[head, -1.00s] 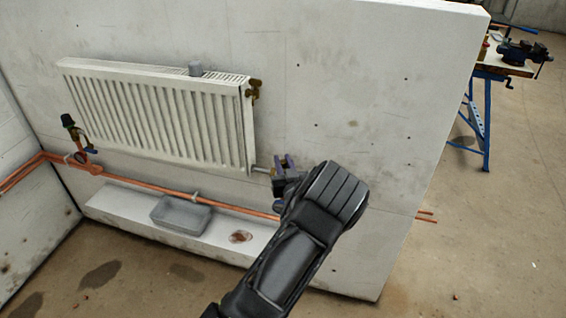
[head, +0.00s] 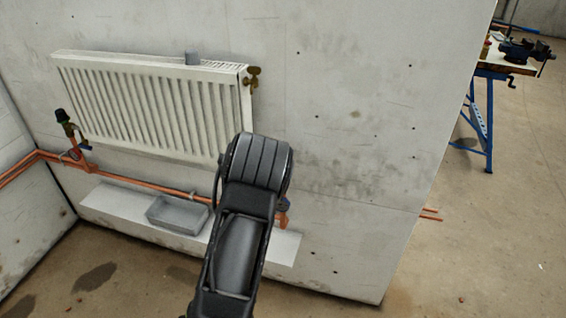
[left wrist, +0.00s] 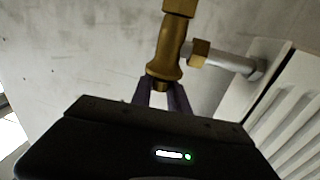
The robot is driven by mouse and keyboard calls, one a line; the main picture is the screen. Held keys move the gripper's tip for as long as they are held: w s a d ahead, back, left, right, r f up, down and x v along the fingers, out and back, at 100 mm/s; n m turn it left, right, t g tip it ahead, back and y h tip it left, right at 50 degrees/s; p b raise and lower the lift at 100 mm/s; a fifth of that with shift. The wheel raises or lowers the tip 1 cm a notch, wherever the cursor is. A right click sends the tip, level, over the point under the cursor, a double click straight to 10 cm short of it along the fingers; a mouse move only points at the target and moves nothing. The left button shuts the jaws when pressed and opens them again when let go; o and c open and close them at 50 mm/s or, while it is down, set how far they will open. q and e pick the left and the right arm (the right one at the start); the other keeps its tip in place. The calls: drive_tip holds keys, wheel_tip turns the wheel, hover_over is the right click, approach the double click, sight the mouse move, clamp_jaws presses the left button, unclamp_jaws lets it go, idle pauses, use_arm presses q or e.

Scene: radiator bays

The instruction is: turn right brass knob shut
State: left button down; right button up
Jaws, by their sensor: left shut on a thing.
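A brass valve (left wrist: 170,45) fills the upper middle of the left wrist view. A brass nut and silver pipe (left wrist: 225,60) join it to the radiator's lower corner. My left gripper (left wrist: 160,98) is shut on the valve's brass knob (left wrist: 160,84), the narrow end between its dark purple fingers. In the head view my left arm covers the radiator's lower right corner and hides the valve; only a bluish part of the gripper (head: 284,204) shows beside the wrist. My right gripper is out of view.
The white radiator (head: 150,105) hangs on the grey wall, with another brass fitting (head: 253,76) at its top right. A dark-capped valve (head: 66,120) stands at the left on copper pipes (head: 130,185). A grey tray (head: 178,215) sits on a white ledge below. A blue workbench (head: 485,120) stands far right.

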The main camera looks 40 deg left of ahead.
use_arm(q)
drive_tip(key=m+h+b, duration=0.1)
drive_tip(key=h, duration=0.1)
drive_tip(key=m+h+b, duration=0.2)
drive_tip(key=h, duration=0.1)
drive_tip(key=shift+a+f+m+h, duration=0.15)
drive_tip(key=shift+a+m+h, duration=0.05)
drive_tip(key=shift+m+h, duration=0.1)
drive_tip(key=m+h+b, duration=0.2)
drive_tip(key=h, duration=0.1)
drive_tip(key=shift+d, duration=0.1)
drive_tip(key=shift+r+m+g+h+b, duration=0.2)
drive_tip(key=shift+m+g+h+b, duration=0.15)
drive_tip(key=shift+h, duration=0.45)
drive_tip(key=c, duration=1.3)
unclamp_jaws()
drive_tip(key=shift+d, duration=0.1)
